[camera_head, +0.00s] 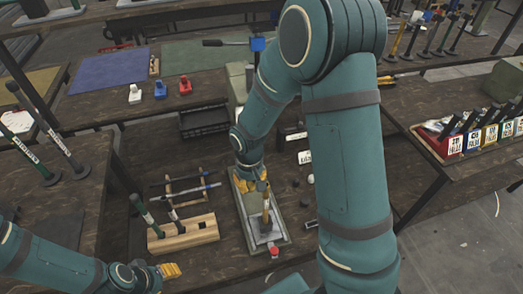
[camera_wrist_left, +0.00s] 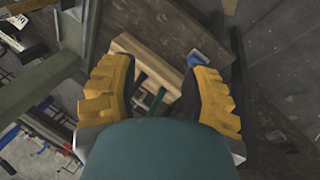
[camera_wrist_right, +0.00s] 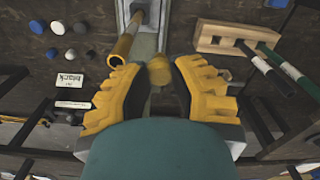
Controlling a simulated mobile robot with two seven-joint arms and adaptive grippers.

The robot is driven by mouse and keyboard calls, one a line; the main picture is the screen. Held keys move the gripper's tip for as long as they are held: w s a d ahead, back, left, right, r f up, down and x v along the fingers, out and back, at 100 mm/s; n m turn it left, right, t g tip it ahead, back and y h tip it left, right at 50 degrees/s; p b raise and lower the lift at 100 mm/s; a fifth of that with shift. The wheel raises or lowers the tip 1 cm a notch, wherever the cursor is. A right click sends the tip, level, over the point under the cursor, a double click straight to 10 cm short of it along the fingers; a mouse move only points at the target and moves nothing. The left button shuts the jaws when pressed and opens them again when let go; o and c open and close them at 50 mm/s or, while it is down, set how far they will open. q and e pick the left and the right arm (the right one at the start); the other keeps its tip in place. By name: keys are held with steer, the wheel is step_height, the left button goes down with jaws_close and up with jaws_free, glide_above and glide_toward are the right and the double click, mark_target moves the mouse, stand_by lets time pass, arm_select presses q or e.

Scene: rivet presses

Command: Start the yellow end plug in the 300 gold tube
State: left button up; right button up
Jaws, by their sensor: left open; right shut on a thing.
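My right gripper (camera_wrist_right: 158,75) is shut on the yellow end plug (camera_wrist_right: 159,71), which shows between its fingertips in the right wrist view. The gold tube (camera_wrist_right: 125,43) is to the left of the plug there, rising from the metal press base (camera_wrist_right: 149,40); plug and tube look apart. In the head view the right gripper (camera_head: 251,181) is above the press base (camera_head: 249,240), just behind the gold tube (camera_head: 267,212). The plug is hard to make out there. My left gripper (camera_wrist_left: 162,90) is open and empty; its fingers show at the lower left of the head view (camera_head: 170,270).
A wooden block (camera_head: 183,233) holding handled tools stands left of the press base. A wooden rack (camera_head: 186,187) with a blue-marked rod is behind it. Several loose caps and a label card (camera_wrist_right: 70,81) lie on the other side. A black bin (camera_head: 204,121) is farther back.

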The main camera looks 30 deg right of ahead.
arm_select(q)
step_height(320, 180, up, 8)
steer(key=w+p, duration=0.1)
steer(key=p, duration=0.5)
steer(key=shift+a, duration=0.35)
arm_select(e)
steer(key=d+r, duration=0.5)
steer(key=r, duration=0.1)
steer(key=shift+d+r, duration=0.25)
steer(key=shift+r, duration=0.05)
arm_select(q)
steer(key=shift+f, duration=0.15)
arm_select(e)
steer(key=shift+w+f, duration=0.1)
arm_select(q)
steer(key=shift+s+d+f+b, duration=0.1)
steer(key=shift+s+f+b, duration=0.05)
steer(key=shift+f+b, duration=1.05)
steer(key=shift+s+d+f+b, duration=0.1)
steer(key=shift+f+b, duration=1)
steer(key=shift+f, duration=0.1)
arm_select(e)
steer(key=shift+f, duration=2.85)
arm_select(q)
steer(key=shift+a+f+b, duration=0.1)
steer(key=shift+f+b, duration=0.95)
arm_select(e)
steer(key=shift+f, duration=1.15)
steer(key=shift+c, duration=0.3)
